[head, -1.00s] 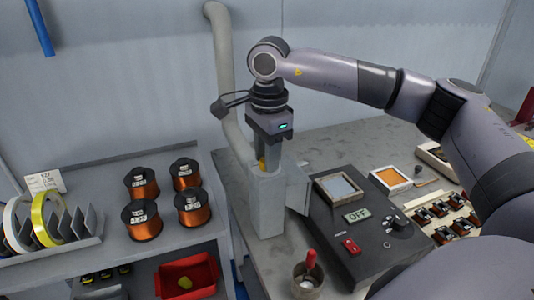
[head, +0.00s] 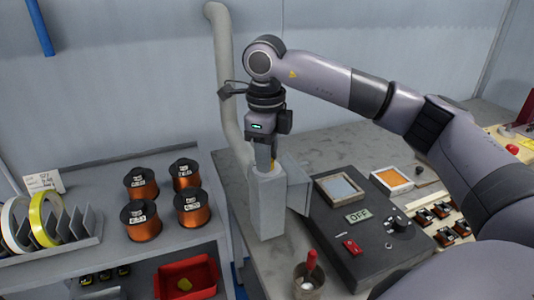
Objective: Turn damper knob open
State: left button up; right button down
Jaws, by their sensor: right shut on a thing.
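The damper knob (head: 273,162), a small yellow-orange piece, sits on top of the grey extraction box (head: 268,205). Most of it is hidden by my fingers. My right gripper (head: 266,165) points straight down from above the box and is shut on the knob. The box stands upright on the bench, with a grey hood flap on its right side. My left gripper is not in view.
A grey pipe (head: 226,85) rises behind the box. To the right is a dark control panel (head: 345,215) with an OFF display. A cup (head: 307,281) with a red-handled tool stands in front. Copper spools (head: 141,221) fill the left shelf.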

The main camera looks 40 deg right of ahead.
jog(key=m, duration=0.3)
jog(key=shift+r+m, duration=0.1)
jog(key=shift+m, duration=0.2)
jog(key=shift+w+m, duration=0.1)
jog(key=shift+m, duration=1.9)
jog(key=c, duration=0.8)
grip_release()
notch_tip(320, 180, up, 7)
jog(key=shift+a+r+p, duration=0.1)
jog(key=shift+a+p, duration=0.05)
jog(key=shift+p, duration=0.3)
